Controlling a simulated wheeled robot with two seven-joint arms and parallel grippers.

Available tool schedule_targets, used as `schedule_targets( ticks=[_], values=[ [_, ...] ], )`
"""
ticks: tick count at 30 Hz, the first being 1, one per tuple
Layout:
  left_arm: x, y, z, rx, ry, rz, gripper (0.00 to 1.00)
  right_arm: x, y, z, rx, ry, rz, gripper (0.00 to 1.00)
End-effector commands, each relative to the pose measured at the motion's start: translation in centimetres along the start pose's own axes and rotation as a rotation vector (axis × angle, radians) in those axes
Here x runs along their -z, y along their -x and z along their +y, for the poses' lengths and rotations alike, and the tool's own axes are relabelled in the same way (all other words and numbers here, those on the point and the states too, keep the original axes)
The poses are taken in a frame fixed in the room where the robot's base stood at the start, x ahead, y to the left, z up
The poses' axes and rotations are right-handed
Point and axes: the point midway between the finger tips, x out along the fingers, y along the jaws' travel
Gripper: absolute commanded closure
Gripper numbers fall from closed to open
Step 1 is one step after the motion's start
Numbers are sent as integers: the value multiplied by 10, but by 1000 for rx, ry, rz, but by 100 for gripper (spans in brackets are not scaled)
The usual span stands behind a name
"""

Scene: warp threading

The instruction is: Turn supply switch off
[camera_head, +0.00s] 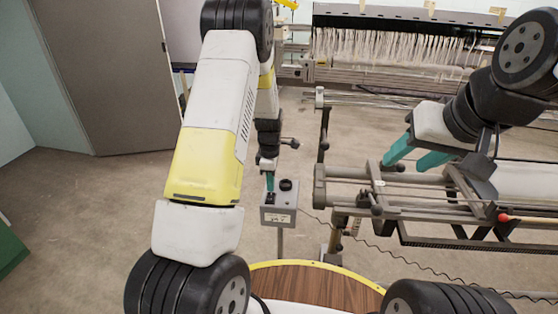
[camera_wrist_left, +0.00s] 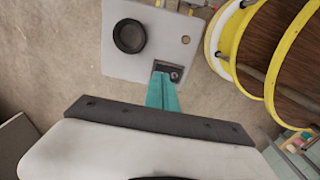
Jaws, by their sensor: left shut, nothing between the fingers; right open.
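The supply switch box is a small grey box (camera_head: 283,214) on a thin post in the head view, with a label on its front. In the left wrist view its pale top plate (camera_wrist_left: 115,55) carries a round black knob (camera_wrist_left: 129,36) and a small dark switch (camera_wrist_left: 172,72). My left gripper (camera_head: 270,190) is shut and empty, with its teal fingertips (camera_wrist_left: 162,80) at the small switch. The fingertips partly cover the switch, so I cannot tell its position or whether they touch it. My right gripper (camera_head: 408,157) is open and empty over the loom frame, far right of the box.
The loom frame (camera_head: 370,172) with rails and rods fills the right side. White warp threads (camera_head: 390,47) hang at the back. A coiled black cable (camera_head: 400,262) runs right from near the box. A round brown wooden surface with a yellow rim (camera_head: 290,265) is in front.

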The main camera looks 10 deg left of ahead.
Motion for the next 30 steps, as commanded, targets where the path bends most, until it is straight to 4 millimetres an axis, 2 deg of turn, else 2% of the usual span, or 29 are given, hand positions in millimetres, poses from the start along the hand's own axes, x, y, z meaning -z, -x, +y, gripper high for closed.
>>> schedule_targets(
  ticks=[1,6,30],
  values=[
    [0,-7,0,1,1,0,100,0,0,0,0,0,0,52],
    [0,-18,0,0,1,-1,100,0,0,0,0,0,0,52],
    [0,-23,-2,2,1,0,100,0,0,0,0,0,0,52]
  ],
)
